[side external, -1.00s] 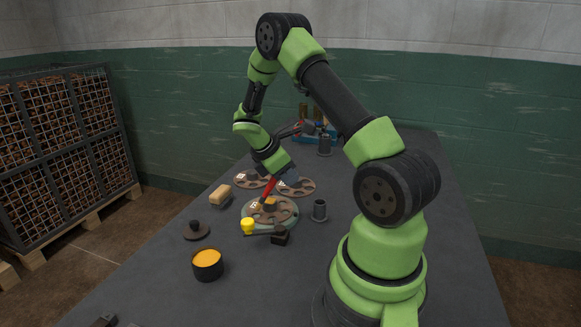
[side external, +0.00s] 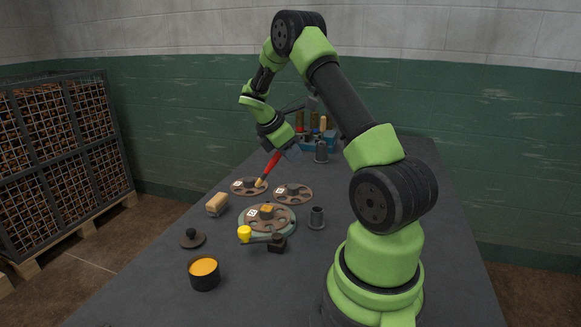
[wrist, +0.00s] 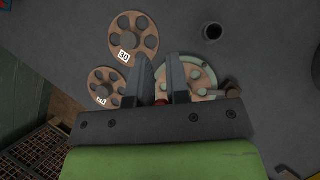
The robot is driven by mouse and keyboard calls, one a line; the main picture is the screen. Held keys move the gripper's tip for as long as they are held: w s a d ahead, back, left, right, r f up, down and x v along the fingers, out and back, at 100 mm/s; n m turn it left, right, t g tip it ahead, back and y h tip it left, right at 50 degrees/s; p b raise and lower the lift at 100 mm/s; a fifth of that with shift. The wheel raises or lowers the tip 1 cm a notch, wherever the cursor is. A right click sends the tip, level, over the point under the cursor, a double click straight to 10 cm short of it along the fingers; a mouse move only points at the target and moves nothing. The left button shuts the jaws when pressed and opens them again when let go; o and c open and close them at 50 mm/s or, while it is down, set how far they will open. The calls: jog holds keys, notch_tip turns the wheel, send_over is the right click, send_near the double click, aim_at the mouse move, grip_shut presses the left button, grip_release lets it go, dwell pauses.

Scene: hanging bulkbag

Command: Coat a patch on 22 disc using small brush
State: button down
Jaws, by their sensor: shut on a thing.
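My gripper (side external: 283,154) is shut on the small brush (side external: 271,166), which has a red handle and pale yellowish bristles. The brush tilts down to the left, its tip above or close to the back left disc (side external: 241,189). In the wrist view, only a bit of red handle (wrist: 161,101) shows between the fingers (wrist: 160,75). A brown disc (side external: 284,219) with a white label sits on a round green base, an orange patch (side external: 266,209) at its hub. Another disc (side external: 303,196) lies at the back right; the wrist view shows it labelled 30 (wrist: 148,37). I cannot read the other labels surely.
An open black pot of orange coating (side external: 204,268) stands at the front left, near a dark knobbed lid (side external: 193,239). A tan block (side external: 217,204), a yellow-knobbed lever (side external: 245,234) and a grey cup (side external: 317,217) surround the base. A blue tool holder (side external: 328,145) stands behind.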

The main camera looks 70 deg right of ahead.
notch_tip(320, 180, up, 4)
jog(key=shift+r, duration=0.1)
dwell(0.4)
